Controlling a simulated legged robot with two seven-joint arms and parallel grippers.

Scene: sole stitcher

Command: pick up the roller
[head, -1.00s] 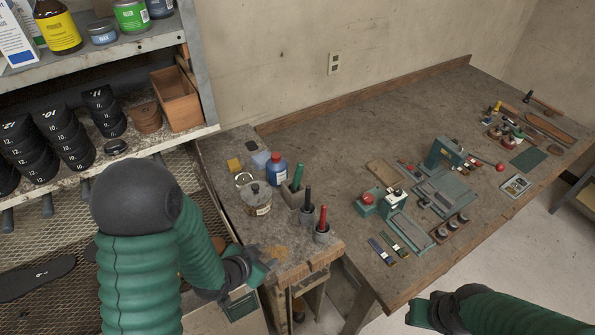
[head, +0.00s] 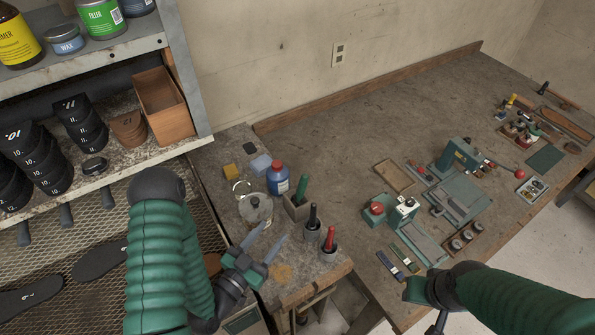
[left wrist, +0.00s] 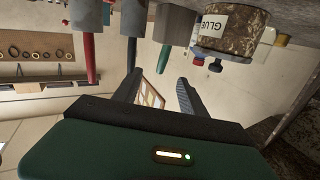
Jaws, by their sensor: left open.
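No part is clearly recognisable as a roller. Upright handled tools stand in holders at the near bench's front: a red-handled one (head: 330,238), a black-handled one (head: 312,214) and a green-handled one (head: 301,186).
A blue bottle with a red cap (head: 278,179) stands behind the jar. A stitching machine (head: 458,160) and small tools stand on the long bench (head: 330,135). A shelf rack (head: 200,115) is at left. The long bench's back is clear.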

